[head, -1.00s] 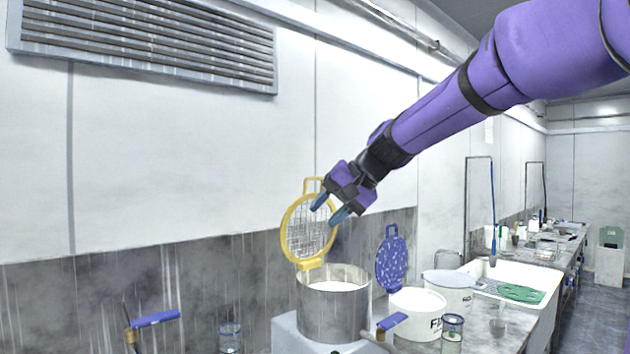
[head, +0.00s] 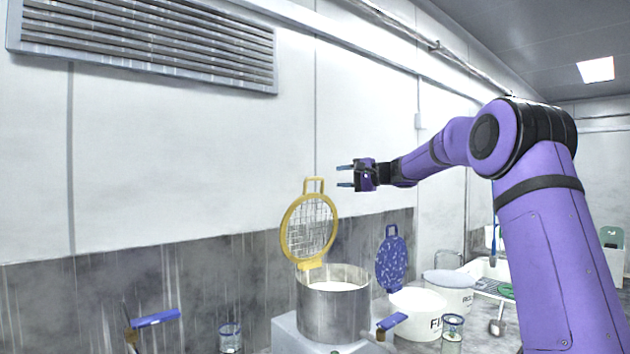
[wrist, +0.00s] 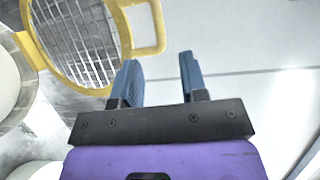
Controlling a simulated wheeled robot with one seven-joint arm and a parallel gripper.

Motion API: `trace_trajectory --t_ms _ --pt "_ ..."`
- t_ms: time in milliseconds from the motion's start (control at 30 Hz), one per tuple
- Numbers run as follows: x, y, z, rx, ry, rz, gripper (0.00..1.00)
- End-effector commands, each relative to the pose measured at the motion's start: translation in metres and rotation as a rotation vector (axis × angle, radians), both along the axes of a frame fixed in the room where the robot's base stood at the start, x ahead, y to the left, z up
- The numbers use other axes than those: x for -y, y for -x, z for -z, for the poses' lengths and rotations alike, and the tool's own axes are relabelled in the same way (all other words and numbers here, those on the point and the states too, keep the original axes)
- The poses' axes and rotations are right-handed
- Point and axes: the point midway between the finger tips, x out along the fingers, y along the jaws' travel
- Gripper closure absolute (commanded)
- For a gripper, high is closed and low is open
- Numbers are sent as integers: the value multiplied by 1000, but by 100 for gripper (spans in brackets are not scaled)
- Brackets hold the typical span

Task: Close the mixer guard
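The mixer guard (head: 283,243) is a yellow round frame with a wire mesh and a small loop handle at its top. It stands raised, nearly upright, at the back rim of a steel mixer bowl (head: 333,316) with white contents. My gripper (head: 345,176) is above and to the right of the guard's handle, with its fingers pointing left. In the wrist view the guard (wrist: 122,27) fills the upper left, and its handle lies just beyond the fingers. My gripper (wrist: 160,75) is open, with nothing between its blue fingers and a gap between it and the handle.
A blue speckled lid (head: 391,262) stands upright over a white bucket (head: 415,322) right of the bowl. Another white bucket (head: 449,289) is behind it. Blue-handled levers (head: 391,321) (head: 155,319) and glass jars (head: 453,326) (head: 230,338) stand nearby. The wall is close behind the guard.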

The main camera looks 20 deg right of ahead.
Motion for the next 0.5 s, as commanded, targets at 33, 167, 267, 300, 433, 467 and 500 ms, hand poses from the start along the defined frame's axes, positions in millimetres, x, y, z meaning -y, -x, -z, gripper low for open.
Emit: trace_trajectory --t_ms 33,167,267,300,433,467,500 --pt "-6 -5 1 -1 0 -3 60" --pt "-21 -22 3 -2 1 -3 60" --pt "-33 -36 5 -2 0 -4 60" --pt "-37 -41 5 -2 1 -3 60" --pt "-49 -56 6 -2 1 -2 60" --pt "-52 -59 6 -2 1 -2 60" --pt "-55 -62 7 -2 1 -3 60"
